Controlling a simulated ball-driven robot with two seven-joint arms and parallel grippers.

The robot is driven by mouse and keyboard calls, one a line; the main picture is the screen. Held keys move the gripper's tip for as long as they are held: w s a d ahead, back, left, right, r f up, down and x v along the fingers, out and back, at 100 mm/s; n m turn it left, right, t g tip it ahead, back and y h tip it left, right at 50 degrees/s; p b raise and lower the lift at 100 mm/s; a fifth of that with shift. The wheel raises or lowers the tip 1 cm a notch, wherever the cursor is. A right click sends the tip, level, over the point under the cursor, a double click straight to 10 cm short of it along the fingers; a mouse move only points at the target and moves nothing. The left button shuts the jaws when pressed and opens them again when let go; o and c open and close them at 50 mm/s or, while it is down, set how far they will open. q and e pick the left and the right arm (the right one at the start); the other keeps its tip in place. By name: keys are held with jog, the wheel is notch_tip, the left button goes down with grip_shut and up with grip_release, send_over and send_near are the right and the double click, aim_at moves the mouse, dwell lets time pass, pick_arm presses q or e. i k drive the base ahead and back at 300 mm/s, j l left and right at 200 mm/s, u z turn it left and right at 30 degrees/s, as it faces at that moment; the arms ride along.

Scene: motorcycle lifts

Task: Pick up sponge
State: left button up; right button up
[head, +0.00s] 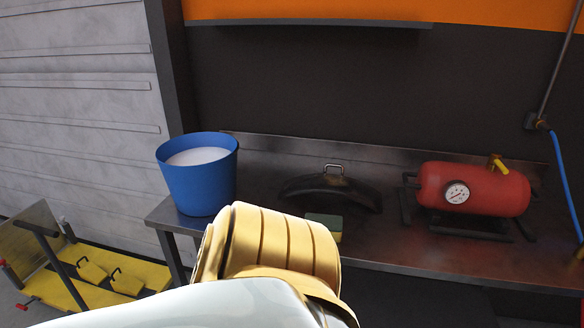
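The sponge (326,222), with a green top and a yellow side, lies on the metal workbench (400,256) near its front edge, in the middle of the head view. A gold and white link of my own arm fills the lower middle and hides part of the sponge's lower left. I cannot tell whether the arm touches it. Neither of my grippers shows, so their fingers and anything in them are out of sight.
A blue bucket (200,186) with white contents stands at the bench's left end. A dark curved fender-like part (330,190) lies behind the sponge. A red air tank (480,190) with a gauge stands to the right. A yellow lift (90,275) is at lower left.

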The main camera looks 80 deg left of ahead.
aim_at(334, 224)
jog(key=u, duration=2.45)
